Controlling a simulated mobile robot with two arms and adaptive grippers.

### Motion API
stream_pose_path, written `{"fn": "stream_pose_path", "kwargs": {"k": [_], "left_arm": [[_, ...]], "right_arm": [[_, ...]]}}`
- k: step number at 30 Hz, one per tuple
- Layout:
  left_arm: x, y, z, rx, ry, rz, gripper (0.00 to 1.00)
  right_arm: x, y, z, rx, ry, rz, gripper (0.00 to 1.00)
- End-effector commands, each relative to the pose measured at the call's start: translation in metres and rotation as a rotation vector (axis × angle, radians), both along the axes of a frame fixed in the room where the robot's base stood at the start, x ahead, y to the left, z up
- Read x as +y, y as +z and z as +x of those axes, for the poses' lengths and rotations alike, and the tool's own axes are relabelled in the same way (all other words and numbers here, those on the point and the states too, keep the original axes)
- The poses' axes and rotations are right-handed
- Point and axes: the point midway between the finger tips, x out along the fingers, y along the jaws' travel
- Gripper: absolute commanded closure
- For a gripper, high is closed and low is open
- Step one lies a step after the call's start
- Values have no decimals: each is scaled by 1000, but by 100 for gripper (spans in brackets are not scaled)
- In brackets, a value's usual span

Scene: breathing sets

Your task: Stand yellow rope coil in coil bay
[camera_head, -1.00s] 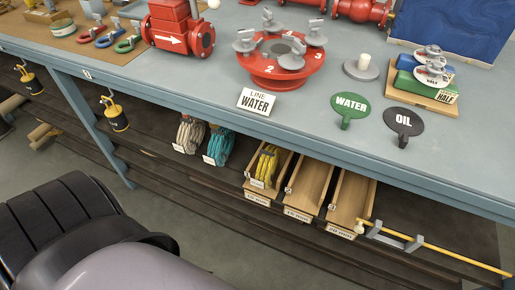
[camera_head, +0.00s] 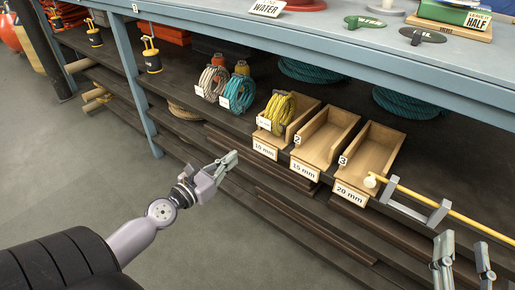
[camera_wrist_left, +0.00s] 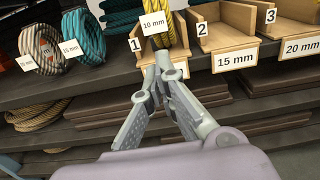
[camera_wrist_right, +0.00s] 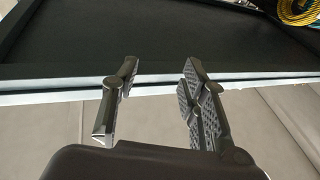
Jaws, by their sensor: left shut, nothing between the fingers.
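The yellow rope coil (camera_head: 279,112) stands upright in the left wooden bay (camera_head: 318,103), marked 10 mm. It also shows in the left wrist view (camera_wrist_left: 177,32), with its 10 mm tag. My left gripper (camera_head: 231,158) is shut and empty, in front of the shelf, left of and lower than the bays. In the left wrist view its fingers (camera_wrist_left: 155,72) overlap the front of bay 1, apart from the coil. My right gripper (camera_head: 463,250) is open and empty at the lower right; the right wrist view (camera_wrist_right: 160,68) shows its fingers apart.
Bays 15 mm (camera_head: 322,140) and 20 mm (camera_head: 372,158) look empty. A beige coil (camera_head: 212,83) and a teal coil (camera_head: 239,94) stand left of them. A yellow rod (camera_head: 445,210) lies on brackets at the right. The blue workbench (camera_head: 430,62) overhangs the shelf.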

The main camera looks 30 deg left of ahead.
Motion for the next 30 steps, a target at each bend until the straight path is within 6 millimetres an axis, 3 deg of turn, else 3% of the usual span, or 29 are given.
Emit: {"fn": "stream_pose_path", "kwargs": {"k": [8,14,18,22,30], "left_arm": [[-2,4,22,0,0,-1,100],[-4,4,50,-1,0,1,100],[-6,5,78,-2,1,2,100],[-8,3,103,-1,1,1,100],[-11,0,134,1,0,2,100]], "right_arm": [[-6,-39,3,227,-14,-60,60],[-14,-82,-7,455,-28,-117,60],[-21,-107,-19,600,-37,-153,60],[-24,-119,-25,657,-40,-166,60],[-22,-116,-22,633,-39,-160,60]]}}
